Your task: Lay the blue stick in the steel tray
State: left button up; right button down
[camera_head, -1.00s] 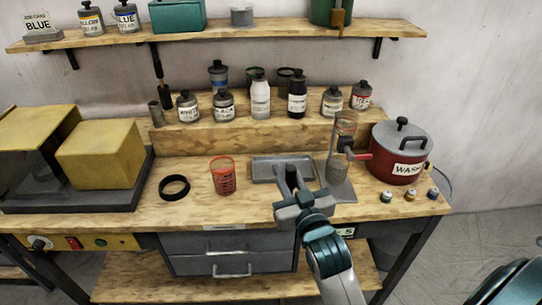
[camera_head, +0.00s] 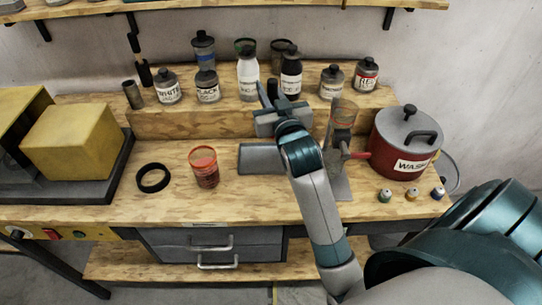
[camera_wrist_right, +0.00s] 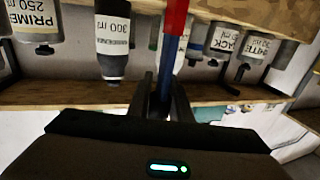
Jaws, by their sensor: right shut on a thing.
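My right gripper (camera_head: 268,98) is raised over the back of the bench, in front of the bottle shelf. In the right wrist view its two dark fingers (camera_wrist_right: 163,98) are shut on a thin stick (camera_wrist_right: 163,84), blue near the fingers and red further out. In the head view the gripper mostly hides the stick. The shallow grey steel tray (camera_head: 258,160) lies on the bench below and in front of the gripper; my forearm covers its right part. My left gripper is not in view.
A red cup (camera_head: 204,167) and a black ring (camera_head: 153,178) are left of the tray. A clear-topped stand (camera_head: 340,130) and the red WASTE pot (camera_head: 402,145) are to its right. Several bottles (camera_head: 248,72) line the shelf behind. The bench front is clear.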

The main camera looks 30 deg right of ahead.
notch_tip(320, 180, down, 6)
jog(key=shift+f+p, duration=0.15)
jog(key=shift+p, duration=0.3)
notch_tip(320, 180, down, 4)
jog(key=shift+r+p, duration=0.1)
jog(key=shift+p, duration=0.2)
dwell(0.3)
jog(key=c, duration=1.6)
grip_release()
